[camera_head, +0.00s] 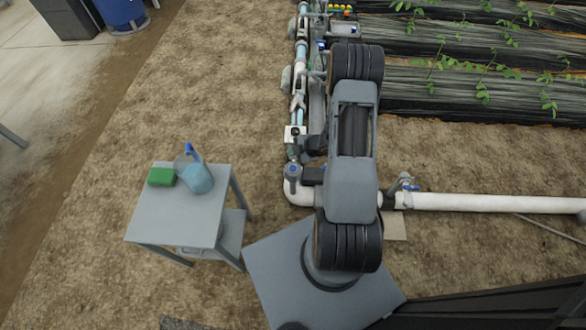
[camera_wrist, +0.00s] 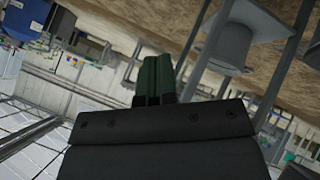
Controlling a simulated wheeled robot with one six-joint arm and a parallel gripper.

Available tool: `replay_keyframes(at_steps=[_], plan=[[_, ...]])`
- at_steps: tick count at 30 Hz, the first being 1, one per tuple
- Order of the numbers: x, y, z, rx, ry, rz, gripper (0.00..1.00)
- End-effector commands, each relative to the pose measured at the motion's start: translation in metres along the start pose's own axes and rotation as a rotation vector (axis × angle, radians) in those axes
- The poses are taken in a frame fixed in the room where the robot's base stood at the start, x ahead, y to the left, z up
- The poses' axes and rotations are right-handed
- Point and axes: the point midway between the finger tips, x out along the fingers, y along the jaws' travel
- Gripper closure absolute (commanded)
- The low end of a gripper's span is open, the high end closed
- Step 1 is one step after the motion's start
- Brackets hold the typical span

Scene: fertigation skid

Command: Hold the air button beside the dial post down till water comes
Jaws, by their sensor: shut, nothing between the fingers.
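My gripper (camera_wrist: 155,82) shows in the wrist view as two dark green fingers, shut together and empty. They point away from the camera, with no contact visible. In the head view my arm hides the gripper and part of the pipe skid. The skid's pipe run (camera_head: 301,75) goes up the picture with several fittings on it. A small round blue-and-grey fitting (camera_head: 292,170) stands near the pipe's corner, with a white box with a dark knob (camera_head: 295,132) just above it. I cannot tell which part is the air button or the dial post.
A white pipe (camera_head: 490,203) runs right. Planted rows (camera_head: 450,85) lie top right. A grey cylinder (camera_wrist: 228,45) shows in the wrist view.

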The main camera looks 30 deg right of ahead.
Motion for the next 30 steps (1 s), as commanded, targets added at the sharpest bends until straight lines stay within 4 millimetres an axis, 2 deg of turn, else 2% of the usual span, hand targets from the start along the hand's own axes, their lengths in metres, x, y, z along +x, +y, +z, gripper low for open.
replay_keyframes(at_steps=[18, 30], plan=[[0.051, -0.037, 0.037, 0.000, 0.000, -0.001, 1.00], [0.055, -0.040, 0.040, 0.000, 0.000, 0.000, 1.00]])
